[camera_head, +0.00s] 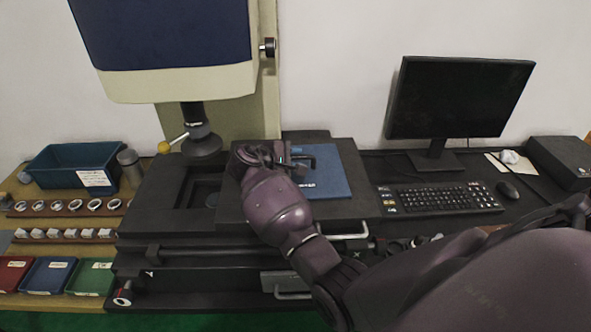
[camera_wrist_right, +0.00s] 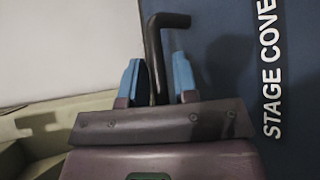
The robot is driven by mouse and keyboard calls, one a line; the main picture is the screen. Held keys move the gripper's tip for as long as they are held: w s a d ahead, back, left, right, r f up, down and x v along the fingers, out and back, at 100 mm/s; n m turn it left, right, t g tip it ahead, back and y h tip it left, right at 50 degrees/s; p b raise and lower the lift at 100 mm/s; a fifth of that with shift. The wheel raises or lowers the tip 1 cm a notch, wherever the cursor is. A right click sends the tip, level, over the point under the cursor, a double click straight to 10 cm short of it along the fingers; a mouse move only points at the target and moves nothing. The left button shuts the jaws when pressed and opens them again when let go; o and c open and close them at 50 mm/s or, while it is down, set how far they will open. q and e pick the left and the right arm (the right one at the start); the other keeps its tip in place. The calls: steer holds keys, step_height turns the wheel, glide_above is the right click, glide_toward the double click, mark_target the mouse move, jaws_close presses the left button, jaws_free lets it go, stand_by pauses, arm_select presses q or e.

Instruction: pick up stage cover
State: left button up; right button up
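The stage cover (camera_head: 328,178) is a flat blue plate with a black bar handle, lying on the dark machine stage. In the right wrist view its dark blue face (camera_wrist_right: 228,65) carries white "STAGE COVE…" lettering. My right gripper (camera_head: 288,157) is at the handle, over the plate's left part. In the wrist view its blue fingers (camera_wrist_right: 160,80) stand apart, one on each side of the black handle (camera_wrist_right: 155,50). A narrow gap shows between the handle and the right finger. My left gripper is not in view.
The measuring machine's lens (camera_head: 200,140) hangs just left of my right gripper. A monitor (camera_head: 458,98), keyboard (camera_head: 437,197) and mouse (camera_head: 508,190) stand at right. A blue bin (camera_head: 75,168), rows of rings and small coloured trays (camera_head: 47,275) are at left.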

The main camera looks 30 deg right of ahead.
steer(key=shift+d+f, duration=0.1)
steer(key=shift+d, duration=0.15)
jaws_close()
